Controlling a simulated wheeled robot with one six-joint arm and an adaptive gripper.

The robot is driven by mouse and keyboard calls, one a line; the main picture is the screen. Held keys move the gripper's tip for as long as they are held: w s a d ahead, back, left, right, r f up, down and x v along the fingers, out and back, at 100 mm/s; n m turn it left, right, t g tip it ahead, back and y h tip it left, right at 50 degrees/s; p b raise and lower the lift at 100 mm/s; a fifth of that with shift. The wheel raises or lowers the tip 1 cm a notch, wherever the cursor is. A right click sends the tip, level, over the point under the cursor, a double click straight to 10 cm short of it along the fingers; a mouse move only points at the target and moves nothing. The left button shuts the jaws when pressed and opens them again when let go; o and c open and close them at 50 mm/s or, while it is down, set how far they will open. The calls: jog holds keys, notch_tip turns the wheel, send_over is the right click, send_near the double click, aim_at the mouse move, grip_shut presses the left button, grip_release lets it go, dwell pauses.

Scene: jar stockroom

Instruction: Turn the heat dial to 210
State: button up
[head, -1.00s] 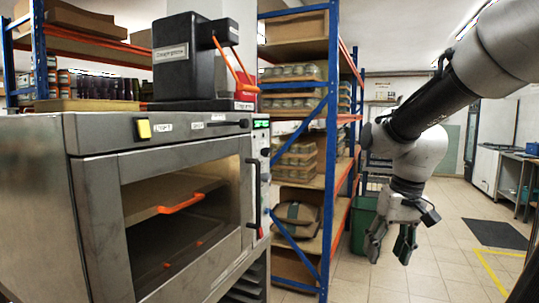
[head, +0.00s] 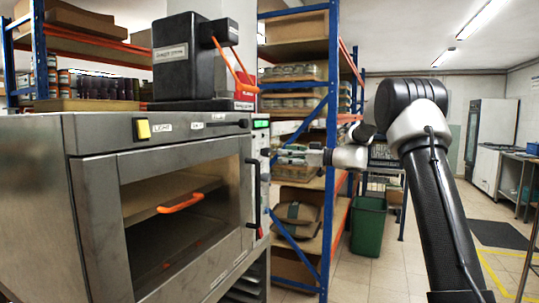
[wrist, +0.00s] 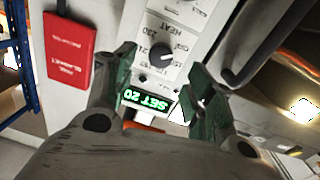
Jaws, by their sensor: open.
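The heat dial (wrist: 160,54) is a small dark round knob on a pale panel marked HEAT, seen tilted in the wrist view. Numbers ring it, but where its pointer stands is hard to tell. A green display (wrist: 147,100) beside it seems to read SET 20. My gripper (wrist: 163,64) is open, its two green-padded fingers on either side of the view, with the dial showing between and just beyond the tips. I see no contact with the dial. In the head view my gripper (head: 285,155) is at the right side of the steel oven (head: 40,190), in front of its control panel.
The oven's dark door handle (head: 253,190) stands out close to my gripper. A red fire blanket box (wrist: 70,50) shows beside the panel. Blue-framed shelves (head: 330,120) stand behind, with a green bin (head: 368,228) on the floor. Open floor lies to the right.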

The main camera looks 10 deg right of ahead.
aim_at(270, 153)
jog(key=x, duration=0.7)
jog(key=shift+w+a, duration=0.2)
jog(key=shift+a, duration=0.15)
jog(key=shift+c, duration=0.3)
jog(key=c, duration=1)
